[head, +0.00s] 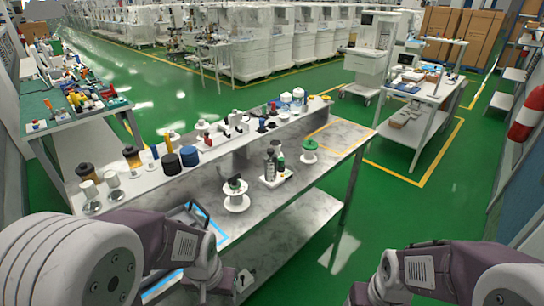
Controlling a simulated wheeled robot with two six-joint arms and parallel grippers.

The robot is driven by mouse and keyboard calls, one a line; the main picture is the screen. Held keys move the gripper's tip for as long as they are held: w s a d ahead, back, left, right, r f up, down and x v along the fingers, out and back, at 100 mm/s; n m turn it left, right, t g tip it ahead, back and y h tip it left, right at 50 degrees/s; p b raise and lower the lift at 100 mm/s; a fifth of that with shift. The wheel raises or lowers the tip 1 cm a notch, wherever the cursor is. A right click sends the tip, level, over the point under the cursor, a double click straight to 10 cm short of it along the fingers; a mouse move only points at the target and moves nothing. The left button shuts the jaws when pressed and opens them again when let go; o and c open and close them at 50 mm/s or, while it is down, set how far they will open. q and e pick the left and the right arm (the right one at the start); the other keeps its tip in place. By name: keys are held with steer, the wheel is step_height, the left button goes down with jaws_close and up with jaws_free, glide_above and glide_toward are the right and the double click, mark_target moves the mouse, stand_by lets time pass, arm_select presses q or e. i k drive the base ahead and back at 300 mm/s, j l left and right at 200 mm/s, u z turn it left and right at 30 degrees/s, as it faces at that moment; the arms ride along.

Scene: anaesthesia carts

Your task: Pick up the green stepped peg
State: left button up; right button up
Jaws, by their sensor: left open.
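A small green stepped piece (310,144) stands on a white round base on the workbench, right of the middle; I take it for the green stepped peg. A second white spool-like stand (236,194) with a dark and green top is nearer, on the same bench. My left gripper (244,281) is low in the picture, in front of the bench. It is open, apart from both pieces, with nothing seen between its fingers. My right arm comes in at the lower right; its gripper (428,243) shows only as a small dark part, its fingers unclear.
The grey workbench (262,212) has a raised rear shelf crowded with dark cylinders and white fittings. A white block with dark bottles (272,170) stands between the two spools. A yellow-taped area (340,137) at the bench's right end is bare.

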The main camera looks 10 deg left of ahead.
mark_target(281, 160)
steer(key=i+u, duration=0.25)
steer(key=u, duration=0.15)
steer(key=i+l+u, duration=0.1)
steer(key=i+u, duration=0.15)
steer(key=u, duration=0.15)
steer(key=i+l+u, duration=0.15)
steer(key=u, duration=0.25)
steer(key=i+l+u, duration=0.35)
steer(key=k+j, duration=0.05)
steer(key=j, duration=0.05)
